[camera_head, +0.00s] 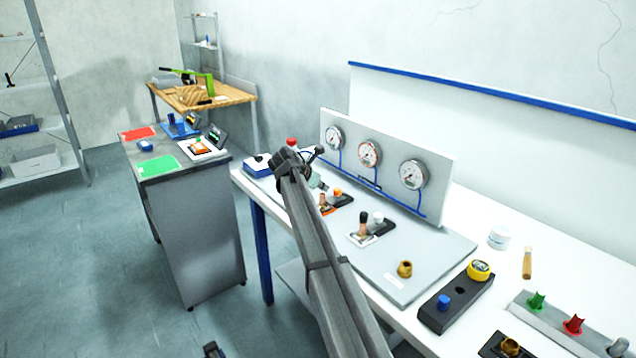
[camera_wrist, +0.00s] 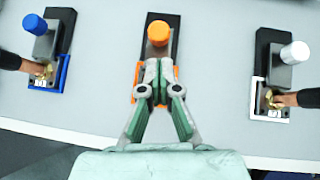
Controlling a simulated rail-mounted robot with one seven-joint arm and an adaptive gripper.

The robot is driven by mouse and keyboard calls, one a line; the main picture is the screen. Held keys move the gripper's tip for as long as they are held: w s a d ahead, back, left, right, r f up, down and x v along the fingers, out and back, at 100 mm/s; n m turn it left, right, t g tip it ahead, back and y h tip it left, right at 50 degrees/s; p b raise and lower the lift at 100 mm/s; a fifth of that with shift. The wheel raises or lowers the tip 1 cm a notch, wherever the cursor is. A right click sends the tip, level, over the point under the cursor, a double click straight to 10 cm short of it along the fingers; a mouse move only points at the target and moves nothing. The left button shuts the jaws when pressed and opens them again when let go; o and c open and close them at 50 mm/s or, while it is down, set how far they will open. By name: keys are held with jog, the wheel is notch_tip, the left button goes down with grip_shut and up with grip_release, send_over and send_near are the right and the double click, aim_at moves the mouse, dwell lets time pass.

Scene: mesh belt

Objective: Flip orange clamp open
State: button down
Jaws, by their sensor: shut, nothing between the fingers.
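The orange clamp (camera_wrist: 158,33) is at the top middle of the wrist view, with a round orange knob on a dark base and an orange frame around its near end. In the head view, the orange clamp (camera_head: 337,192) sits on the grey panel beside my gripper (camera_head: 319,186). My gripper (camera_wrist: 159,70) is shut and empty, over the near part of the clamp in the wrist view. It hides the clamp's handle there, and I cannot tell whether they touch. In the head view, a short handle stands up by the orange frame.
A blue clamp (camera_wrist: 35,25) is left of the orange one, and a white clamp (camera_wrist: 295,52) is right, both with dark handles. A gauge board (camera_head: 440,190) stands behind the clamps.

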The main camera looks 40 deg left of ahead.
aim_at(338, 189)
jog(key=shift+p+x, duration=0.35)
jog(key=shift+x, duration=2)
jog(key=w, duration=0.1)
jog(key=w+p, duration=0.1)
jog(key=shift+w+d+r, duration=0.1)
jog(key=shift+w+d, duration=0.15)
jog(key=shift+d, duration=0.05)
jog(key=shift+w+a, duration=0.1)
jog(key=shift+w, duration=0.1)
jog(key=shift+s, duration=0.1)
jog(key=p+v, duration=0.5)
jog(key=v, duration=0.5)
